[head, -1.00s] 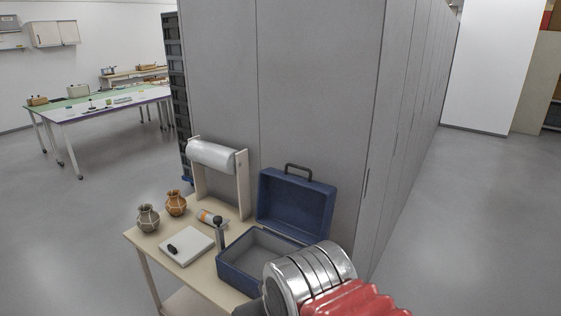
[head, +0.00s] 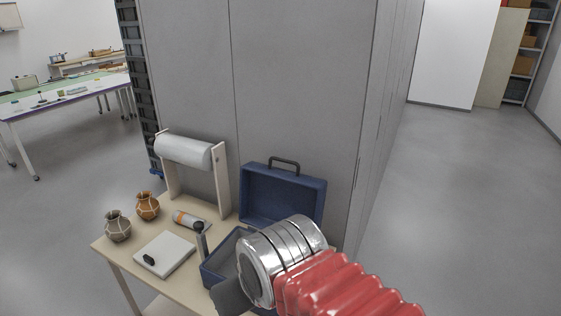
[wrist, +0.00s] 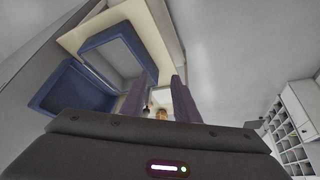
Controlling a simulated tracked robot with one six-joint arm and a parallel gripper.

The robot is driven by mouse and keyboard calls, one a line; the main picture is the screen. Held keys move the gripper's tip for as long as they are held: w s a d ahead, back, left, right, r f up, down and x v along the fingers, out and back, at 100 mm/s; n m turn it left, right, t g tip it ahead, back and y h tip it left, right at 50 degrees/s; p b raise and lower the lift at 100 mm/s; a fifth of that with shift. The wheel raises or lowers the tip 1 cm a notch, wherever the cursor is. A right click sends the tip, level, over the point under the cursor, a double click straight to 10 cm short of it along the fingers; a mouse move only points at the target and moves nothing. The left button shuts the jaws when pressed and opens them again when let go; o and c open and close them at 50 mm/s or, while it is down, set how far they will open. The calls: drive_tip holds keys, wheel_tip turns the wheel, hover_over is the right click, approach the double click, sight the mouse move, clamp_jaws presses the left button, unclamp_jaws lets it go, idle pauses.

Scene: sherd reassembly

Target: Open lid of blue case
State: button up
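The blue case stands on a pale wooden table, its lid (head: 284,197) upright and open at the back, handle on top. Its base (head: 214,276) has a grey inside and is partly hidden by my arm. The wrist view shows the lid (wrist: 72,88) and the base (wrist: 100,42) to the left of my fingers. My gripper (wrist: 160,78) is open, its two dark fingers apart with nothing held between them. In the head view its dark body shows low in front of the case; its fingertips cannot be made out there. I see no contact with the lid.
On the table (head: 119,263) are a grey jar (head: 118,226), an orange jar (head: 148,206), a white pad (head: 165,254), an orange-banded tube (head: 187,219), a dark upright item (head: 200,240) and a roll on a stand (head: 184,150). Grey cabinets (head: 300,90) stand close behind. Floor is clear right.

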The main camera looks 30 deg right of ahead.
drive_tip(key=shift+w, duration=0.1)
drive_tip(key=w+d+r+m+y, duration=0.1)
drive_tip(key=w+d+m+y, duration=0.25)
drive_tip(key=w+m, duration=0.55)
wheel_tip(320, 180, up, 4)
drive_tip(key=m+t, duration=0.9)
drive_tip(key=m, duration=0.6)
hover_over(316, 185)
drive_tip(key=shift+s+f, duration=0.1)
drive_tip(key=shift+f, duration=0.05)
